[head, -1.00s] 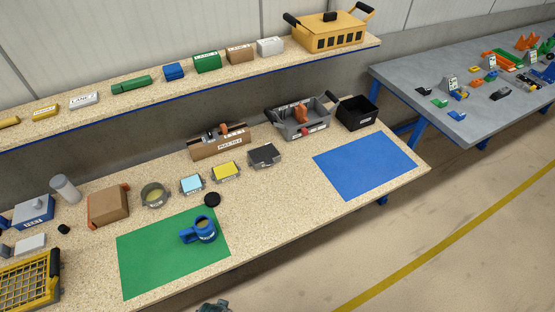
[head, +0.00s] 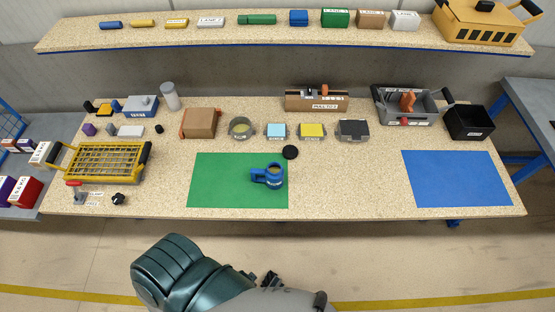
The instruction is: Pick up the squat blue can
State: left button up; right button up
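A squat blue round can (head: 272,179) sits on the green mat (head: 217,182), toward its right side. A blue part like a handle sticks out from its left. One of my arms reaches in at the bottom of the head view, in front of the table and well apart from the can. Small dark parts show beside its grey link, but I cannot make out fingertips or whether they belong to a gripper. No gripper touches the can. My other arm is out of view.
A black disc (head: 290,152) lies just behind the can. Several small boxes and a round grey tin (head: 240,127) stand behind the mat. A yellow wire basket (head: 103,162) is at left. A blue mat (head: 457,179) lies bare at right. A shelf (head: 225,34) runs above the back.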

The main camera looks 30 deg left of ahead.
aim_at(274, 172)
jog(key=u, duration=1.45)
